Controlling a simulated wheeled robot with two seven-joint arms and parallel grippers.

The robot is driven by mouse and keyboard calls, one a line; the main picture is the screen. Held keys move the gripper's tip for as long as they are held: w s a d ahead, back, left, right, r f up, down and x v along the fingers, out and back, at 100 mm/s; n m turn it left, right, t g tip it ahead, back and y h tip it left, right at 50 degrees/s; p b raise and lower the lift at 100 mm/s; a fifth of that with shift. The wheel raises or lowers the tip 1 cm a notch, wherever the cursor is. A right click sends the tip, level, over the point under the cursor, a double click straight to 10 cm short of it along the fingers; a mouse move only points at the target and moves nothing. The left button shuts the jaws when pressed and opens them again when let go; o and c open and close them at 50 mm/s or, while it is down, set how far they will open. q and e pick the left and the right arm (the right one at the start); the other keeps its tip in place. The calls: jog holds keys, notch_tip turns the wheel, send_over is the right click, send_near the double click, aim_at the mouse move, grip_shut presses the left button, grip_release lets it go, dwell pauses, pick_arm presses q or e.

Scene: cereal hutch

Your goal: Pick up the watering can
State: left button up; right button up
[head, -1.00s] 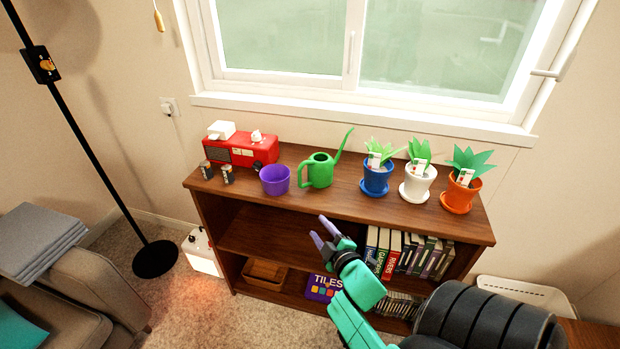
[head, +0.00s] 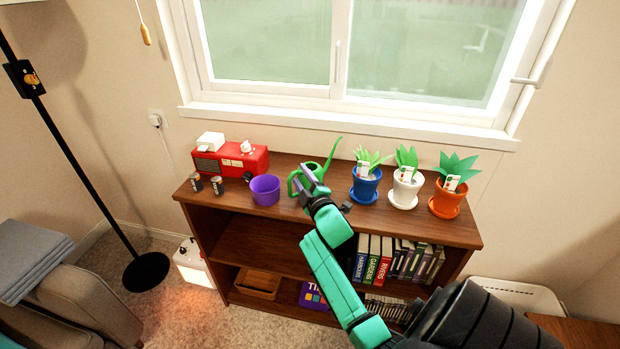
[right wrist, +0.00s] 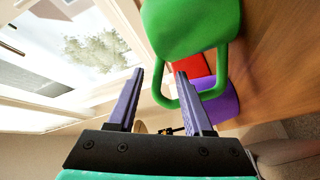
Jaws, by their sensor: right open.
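The green watering can (head: 329,157) stands on the shelf top. My right gripper and arm partly hide it in the head view, but its spout and handle edge show. My right gripper (head: 308,180) is open at the can. In the right wrist view, the can's body (right wrist: 190,25) is beyond the gripper (right wrist: 158,76). One side of its handle loop (right wrist: 160,88) appears between the two purple fingers, with the right finger overlapping the loop's opening. Contact cannot be told. My left gripper is not in view.
A purple pot (head: 265,190) stands close left of the can, with a red radio-like box (head: 232,162) behind. A blue potted plant (head: 365,187) stands close right, then white (head: 405,190) and orange (head: 446,202) pots. The window (head: 340,60) is behind the shelf (head: 235,205).

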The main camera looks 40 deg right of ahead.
jog(key=shift+s, duration=0.1)
grip_shut()
jog(key=shift+r, duration=0.1)
dwell(1.2)
